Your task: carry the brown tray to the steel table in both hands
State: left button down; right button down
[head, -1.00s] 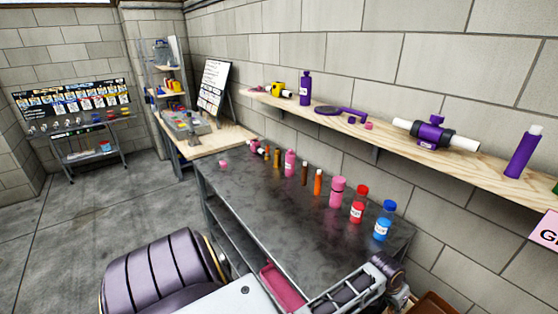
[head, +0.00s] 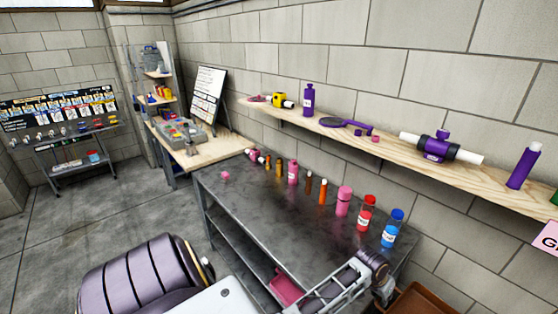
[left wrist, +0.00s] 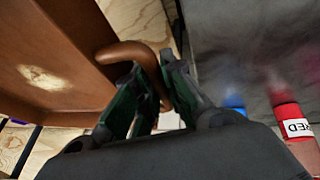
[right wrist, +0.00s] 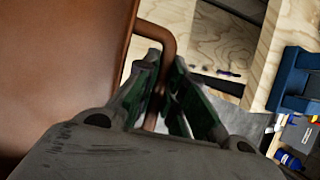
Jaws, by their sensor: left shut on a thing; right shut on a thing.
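The brown tray (head: 424,303) shows only as a corner at the bottom right of the head view. In the left wrist view, my left gripper (left wrist: 150,75) is shut on the tray's rounded handle, with the tray (left wrist: 50,105) to its left. My left gripper (head: 384,284) also shows beside the tray in the head view. In the right wrist view, my right gripper (right wrist: 164,75) is shut on the other handle, beside the tray's smooth brown side (right wrist: 60,75). The dark steel table (head: 255,199) stands along the wall, left of the tray.
A row of bottles stands on the steel table, including a red-capped one (head: 365,213) and a blue-capped one (head: 393,228). The table's front-left part is mostly clear. A wooden shelf (head: 400,150) with purple items runs above. A wooden bench (head: 205,152) stands beyond, with open floor at left.

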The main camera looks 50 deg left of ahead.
aim_at(271, 215)
jog(key=k+j, duration=0.1)
jog(key=j, duration=0.4)
jog(key=k+j, duration=0.15)
jog(key=j, duration=0.35)
jog(key=k+j, duration=0.1)
jog(key=j, duration=0.45)
jog(key=k+j, duration=0.1)
jog(key=j, duration=0.4)
jog(key=k+j, duration=0.15)
jog(key=j, duration=0.35)
jog(key=k+j, duration=0.15)
jog(key=j, duration=0.2)
jog(key=k+j, duration=0.1)
jog(key=j, duration=0.3)
jog(key=k+j, duration=0.15)
jog(key=j, duration=0.2)
jog(key=k+j+u, duration=0.1)
jog(key=j, duration=0.25)
jog(key=k+j, duration=0.15)
jog(key=j, duration=0.25)
jog(key=k+j, duration=0.1)
jog(key=j, duration=0.25)
